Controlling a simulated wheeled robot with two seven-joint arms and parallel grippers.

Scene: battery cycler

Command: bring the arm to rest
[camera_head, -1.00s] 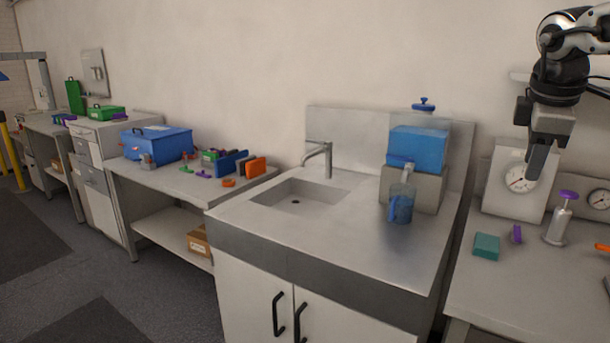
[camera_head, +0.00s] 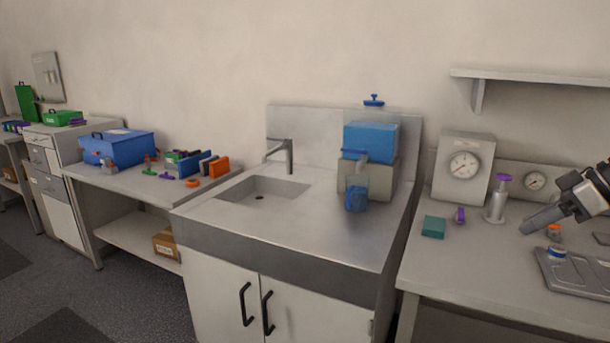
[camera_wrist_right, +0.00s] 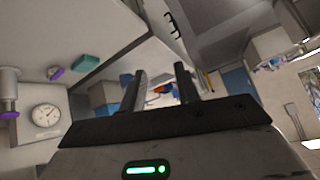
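My right gripper (camera_head: 530,222) comes in from the right edge in the head view. It is above the right-hand bench, to the right of a metal pump with a purple top (camera_head: 497,198). In the right wrist view its two fingers (camera_wrist_right: 160,75) stand apart with nothing between them, so it is open and empty. My left gripper is in neither view.
A dial gauge box (camera_head: 463,168) stands on the bench, with a teal block (camera_head: 433,227) and small purple piece (camera_head: 459,215) in front. A metal tray (camera_head: 575,272) lies below the gripper. A wall shelf (camera_head: 540,77) hangs above. The sink counter (camera_head: 300,225) is left.

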